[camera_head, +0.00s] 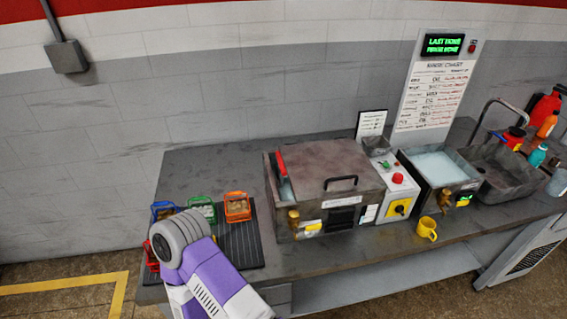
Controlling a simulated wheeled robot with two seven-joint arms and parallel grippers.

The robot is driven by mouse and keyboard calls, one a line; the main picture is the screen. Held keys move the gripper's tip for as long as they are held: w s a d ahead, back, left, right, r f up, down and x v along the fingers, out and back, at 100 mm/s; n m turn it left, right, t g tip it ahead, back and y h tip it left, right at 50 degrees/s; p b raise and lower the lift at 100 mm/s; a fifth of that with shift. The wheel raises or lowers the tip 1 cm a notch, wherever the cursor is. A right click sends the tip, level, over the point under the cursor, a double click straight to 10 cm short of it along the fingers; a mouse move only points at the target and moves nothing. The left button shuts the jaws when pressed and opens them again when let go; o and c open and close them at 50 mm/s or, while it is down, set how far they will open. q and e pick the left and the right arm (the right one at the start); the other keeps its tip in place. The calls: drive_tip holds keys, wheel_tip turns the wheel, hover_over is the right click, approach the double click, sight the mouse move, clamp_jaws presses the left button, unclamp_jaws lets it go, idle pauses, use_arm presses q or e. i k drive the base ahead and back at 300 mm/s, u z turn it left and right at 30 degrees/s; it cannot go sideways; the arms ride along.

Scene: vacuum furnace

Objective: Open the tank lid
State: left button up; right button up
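The tank (283,232) is a dark metal box standing on the bench near the middle of the head view. Its brownish lid (320,160) lies flat over most of the top, with a black bar handle (341,179) near the front right. A narrow gap at the left end shows something pale blue and a red part (281,164). A purple and white arm of mine, with a grey rounded joint, rises from the bottom left, apart from the tank. Neither gripper shows.
Small wire baskets, blue, green (202,209) and orange (237,207), stand on a black ribbed mat (241,241) at left. A control box (398,190), a water-filled basin (436,165), a sink (503,172) and a yellow mug (427,229) are right of the tank.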

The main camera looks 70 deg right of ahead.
sight(317, 171)
drive_tip(key=u, duration=0.15)
drive_tip(key=k, duration=1)
drive_tip(key=z, duration=1.5)
